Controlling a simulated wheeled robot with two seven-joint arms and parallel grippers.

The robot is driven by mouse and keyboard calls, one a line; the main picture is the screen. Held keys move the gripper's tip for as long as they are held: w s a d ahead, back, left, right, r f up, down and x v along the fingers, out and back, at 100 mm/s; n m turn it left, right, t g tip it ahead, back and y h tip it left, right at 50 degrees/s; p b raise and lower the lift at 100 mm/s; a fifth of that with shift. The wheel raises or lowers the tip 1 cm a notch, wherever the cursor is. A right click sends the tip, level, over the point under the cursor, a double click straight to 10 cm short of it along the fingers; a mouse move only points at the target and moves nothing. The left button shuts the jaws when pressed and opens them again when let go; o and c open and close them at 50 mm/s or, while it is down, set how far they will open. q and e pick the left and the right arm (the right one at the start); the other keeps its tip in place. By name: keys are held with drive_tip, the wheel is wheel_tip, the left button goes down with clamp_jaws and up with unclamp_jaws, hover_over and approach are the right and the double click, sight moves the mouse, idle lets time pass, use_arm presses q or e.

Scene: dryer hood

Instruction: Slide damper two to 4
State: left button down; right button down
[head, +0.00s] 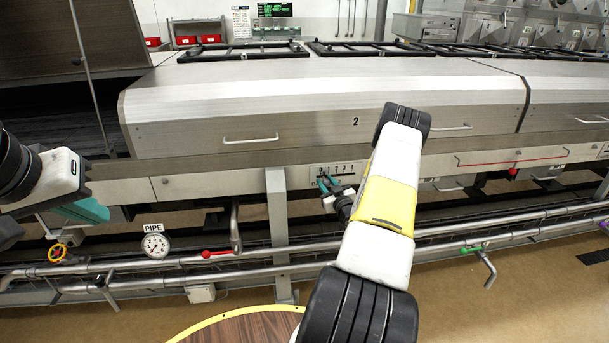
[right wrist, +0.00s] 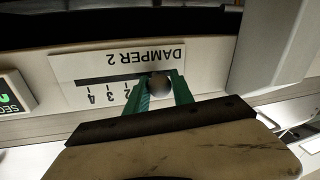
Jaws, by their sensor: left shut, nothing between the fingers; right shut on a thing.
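The damper 2 plate (head: 338,169) sits on the front rail below the hood panel marked 2. In the right wrist view the plate (right wrist: 112,68) is upside down, with a dark slot and a numbered scale. Damper two's round knob (right wrist: 158,88) is at the low end of the scale, to the right of the visible 2; fingers hide the marks near it. My right gripper (head: 324,184) is shut on the knob, with a green finger on each side in the wrist view (right wrist: 160,91). My left gripper (head: 91,212) is shut and empty, far left of the plate.
A grey post (head: 277,220) stands just left of the plate. Pipes (head: 240,254) run low across the front, with a red-handled valve (head: 215,254) and a pipe gauge (head: 156,246). A round wooden top (head: 235,330) is at the bottom. A hood handle (head: 251,140) is above.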

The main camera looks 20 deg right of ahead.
drive_tip(key=s+d, duration=0.1)
drive_tip(key=d, duration=0.6)
drive_tip(key=s+d, duration=0.1)
drive_tip(key=d, duration=0.3)
drive_tip(key=shift+s, duration=0.35)
drive_tip(key=c, duration=1.1)
unclamp_jaws()
drive_tip(key=s, duration=0.7)
drive_tip(key=shift+s, duration=0.4)
drive_tip(key=shift+a, duration=0.1)
